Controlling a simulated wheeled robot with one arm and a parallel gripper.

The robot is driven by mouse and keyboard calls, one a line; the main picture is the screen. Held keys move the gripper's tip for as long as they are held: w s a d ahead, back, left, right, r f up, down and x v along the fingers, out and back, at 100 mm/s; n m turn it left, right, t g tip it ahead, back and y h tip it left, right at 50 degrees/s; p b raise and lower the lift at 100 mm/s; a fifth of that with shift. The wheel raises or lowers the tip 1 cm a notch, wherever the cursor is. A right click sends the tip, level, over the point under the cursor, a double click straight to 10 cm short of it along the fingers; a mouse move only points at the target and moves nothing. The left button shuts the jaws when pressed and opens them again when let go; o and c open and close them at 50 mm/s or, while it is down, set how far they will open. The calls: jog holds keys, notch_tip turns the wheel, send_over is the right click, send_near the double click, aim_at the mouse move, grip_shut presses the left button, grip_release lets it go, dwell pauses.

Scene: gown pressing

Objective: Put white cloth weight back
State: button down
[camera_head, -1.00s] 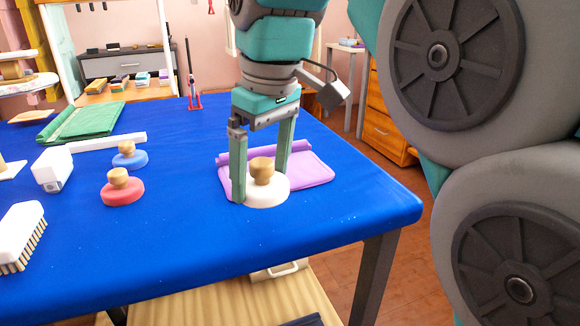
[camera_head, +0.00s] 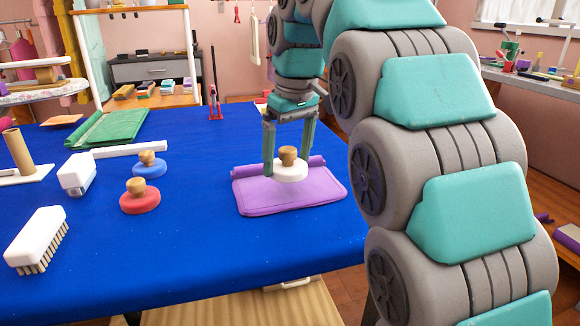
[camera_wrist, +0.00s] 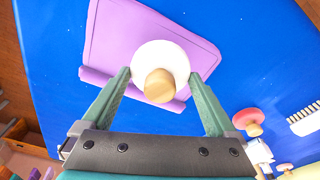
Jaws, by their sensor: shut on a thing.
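The white cloth weight (camera_head: 291,173) is a round white disc with a wooden knob. My gripper (camera_head: 288,166) is shut on it, with one finger on each side of the disc. In the head view the weight shows over the far part of the folded purple cloth (camera_head: 290,198), near its rolled edge. I cannot tell whether it touches the cloth or hangs just above it. In the wrist view the weight (camera_wrist: 160,60) sits between the fingertips (camera_wrist: 160,75), upright over the purple cloth (camera_wrist: 115,40).
A red weight (camera_head: 140,202) and a blue weight (camera_head: 150,169) stand left of the cloth on the blue table (camera_head: 200,255). A white block (camera_head: 77,174), a brush (camera_head: 36,240) and a green cloth (camera_head: 110,127) lie further left. Bare table lies between the red weight and the purple cloth.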

aim_at(290, 171)
jog(key=shift+w+d+f, duration=0.1)
jog(key=shift+w+d, duration=0.15)
jog(key=shift+w, duration=0.3)
notch_tip(290, 171, down, 2)
jog(key=shift+f+b, duration=0.2)
jog(key=shift+b, duration=0.6)
jog(key=shift+f+p, duration=0.35)
jog(key=shift+f, duration=0.15)
jog(key=shift+f, duration=0.15)
grip_release()
